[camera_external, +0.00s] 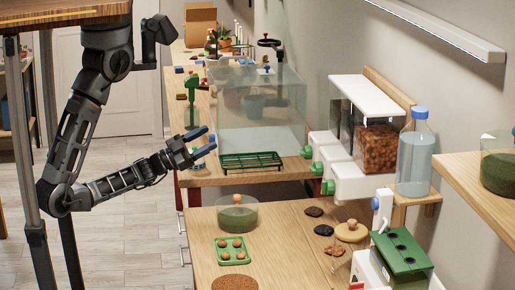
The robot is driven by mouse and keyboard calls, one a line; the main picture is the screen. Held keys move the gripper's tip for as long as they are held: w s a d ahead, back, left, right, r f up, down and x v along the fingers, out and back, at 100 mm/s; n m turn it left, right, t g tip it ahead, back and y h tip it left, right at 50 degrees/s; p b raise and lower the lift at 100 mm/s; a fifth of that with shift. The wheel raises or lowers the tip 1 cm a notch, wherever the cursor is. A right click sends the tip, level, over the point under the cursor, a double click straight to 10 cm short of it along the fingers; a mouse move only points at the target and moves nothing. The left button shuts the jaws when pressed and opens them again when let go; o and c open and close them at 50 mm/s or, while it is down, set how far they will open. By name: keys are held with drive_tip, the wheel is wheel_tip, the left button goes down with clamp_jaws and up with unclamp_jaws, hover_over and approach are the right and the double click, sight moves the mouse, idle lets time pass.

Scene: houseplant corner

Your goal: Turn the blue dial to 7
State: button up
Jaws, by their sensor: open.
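A small blue round part (376,204), which looks like the blue dial, sits on a white upright fixture (384,222) at the right, beside the green box. It is too small for me to read any numbers or its setting. My gripper (208,141) is open and empty, its two blue-tipped fingers apart. It is in the air at the left of the clear tank, over the counter's left edge, well to the left of the blue part and apart from it.
A clear tank (240,125) and green rack (252,161) stand behind the front counter (275,240). A green-bottomed bowl (237,217), egg tray (231,251), dark stones (323,230), green box (402,252) and blue-capped bottle (415,155) are nearby. The counter's middle is mostly clear.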

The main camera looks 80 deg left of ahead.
drive_tip(key=w+a+f+m+g+h+b, duration=0.1)
drive_tip(key=a+m, duration=0.1)
drive_tip(key=a, duration=0.4)
drive_tip(key=w+a+f+m+h, duration=0.1)
drive_tip(key=w+a+f+m, duration=0.15)
drive_tip(key=a, duration=0.25)
drive_tip(key=n+g+y+b, duration=0.2)
drive_tip(key=n+g+b, duration=0.2)
drive_tip(key=n+g, duration=0.3)
approach(212, 138)
drive_tip(key=shift+a+r+m+g, duration=0.1)
drive_tip(key=shift+a+m+g, duration=0.3)
drive_tip(key=shift+a+m, duration=0.1)
drive_tip(key=shift+a, duration=0.15)
drive_tip(key=shift+w+f, duration=0.2)
drive_tip(key=shift+w, duration=0.1)
drive_tip(key=x, duration=0.7)
drive_tip(key=shift+s, duration=0.1)
drive_tip(key=c, duration=1)
